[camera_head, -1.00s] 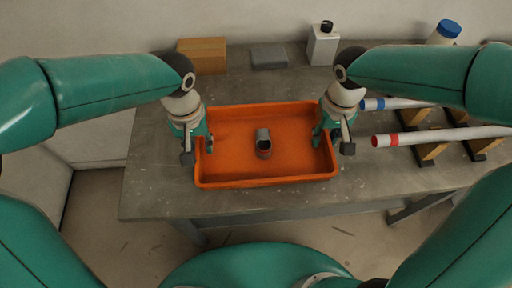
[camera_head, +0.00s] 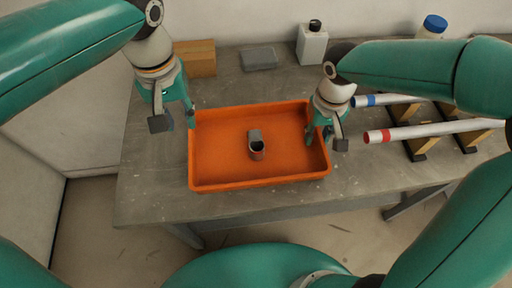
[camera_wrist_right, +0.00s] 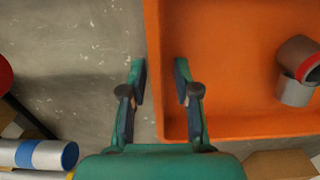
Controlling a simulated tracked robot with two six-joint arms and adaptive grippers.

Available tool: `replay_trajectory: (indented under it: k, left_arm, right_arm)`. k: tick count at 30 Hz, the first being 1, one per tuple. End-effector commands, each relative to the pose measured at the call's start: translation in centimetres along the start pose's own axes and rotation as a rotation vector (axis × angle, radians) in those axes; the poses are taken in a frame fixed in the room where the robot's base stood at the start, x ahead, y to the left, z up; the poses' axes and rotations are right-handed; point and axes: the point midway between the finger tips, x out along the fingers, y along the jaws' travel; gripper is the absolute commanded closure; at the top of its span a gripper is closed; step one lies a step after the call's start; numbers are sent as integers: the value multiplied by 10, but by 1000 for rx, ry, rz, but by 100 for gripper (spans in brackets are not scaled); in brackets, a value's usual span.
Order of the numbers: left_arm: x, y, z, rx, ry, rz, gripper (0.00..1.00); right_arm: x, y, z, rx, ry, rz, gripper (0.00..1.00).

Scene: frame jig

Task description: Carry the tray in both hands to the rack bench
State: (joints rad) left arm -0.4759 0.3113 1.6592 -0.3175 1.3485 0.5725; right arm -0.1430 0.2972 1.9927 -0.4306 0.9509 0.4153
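The orange tray (camera_head: 210,184) rests on the grey bench (camera_head: 150,195), with a grey and reddish-brown pipe fitting (camera_head: 256,145) inside. In the right wrist view the fitting (camera_wrist_right: 298,70) is at the right edge. My left gripper (camera_head: 175,119) is open and empty, above and to the left of the tray's left wall. My right gripper (camera_head: 325,138) is at the tray's right wall. In the right wrist view its fingers (camera_wrist_right: 160,82) are apart, one on each side of the tray wall, with gaps showing.
Two pale pipes, one with a blue band (camera_head: 385,100) and one with a red end (camera_head: 420,132), lie on wooden supports (camera_head: 413,146) at right. A cardboard box (camera_head: 195,58), grey block (camera_head: 259,58) and white bottle (camera_head: 312,45) stand behind the tray.

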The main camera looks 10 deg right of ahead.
Motion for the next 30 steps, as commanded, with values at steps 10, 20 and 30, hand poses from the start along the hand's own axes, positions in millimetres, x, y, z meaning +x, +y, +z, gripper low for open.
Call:
replay_trajectory:
  k: [10, 20, 30]
  left_arm:
    - [-1, 0, 0, 0, 0, 0, 69]
    - [0, 0, 0, 0, 0, 0, 69]
    - [0, 0, 0, 0, 0, 0, 69]
  right_arm:
    - [-58, 0, -1, 0, 8, -2, 69]
    - [-109, 0, -1, -1, 3, -1, 69]
    - [-115, 0, 0, -1, 1, -1, 69]
